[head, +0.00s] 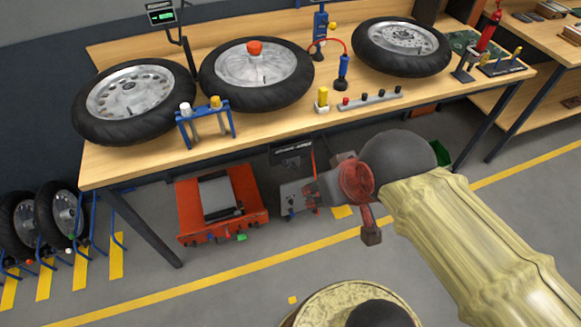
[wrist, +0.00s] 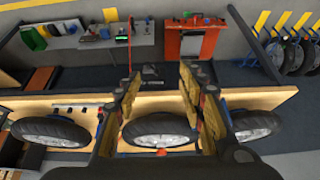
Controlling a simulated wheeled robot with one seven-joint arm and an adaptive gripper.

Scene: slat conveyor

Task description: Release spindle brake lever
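A tyred wheel with a red-orange cap (head: 255,47) at its hub lies flat in the middle of the wooden bench. A blue stand (head: 204,121) with a white and a yellow knob stands at the bench front, left of centre. I cannot tell which part, if any, is the spindle brake lever. In the wrist view my gripper (wrist: 160,80) is open, its two yellow-padded fingers apart with nothing seen held between them. In the head view my arm reaches in from the right, in front of the bench edge and apart from the wheels.
More wheels lie on the bench at left (head: 128,100) and right (head: 402,46). A small yellow-topped block (head: 322,99) and a grey strip with knobs (head: 370,99) lie near its front edge. A red-orange machine (head: 221,204) stands on the floor below. Wheels in blue racks stand at far left.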

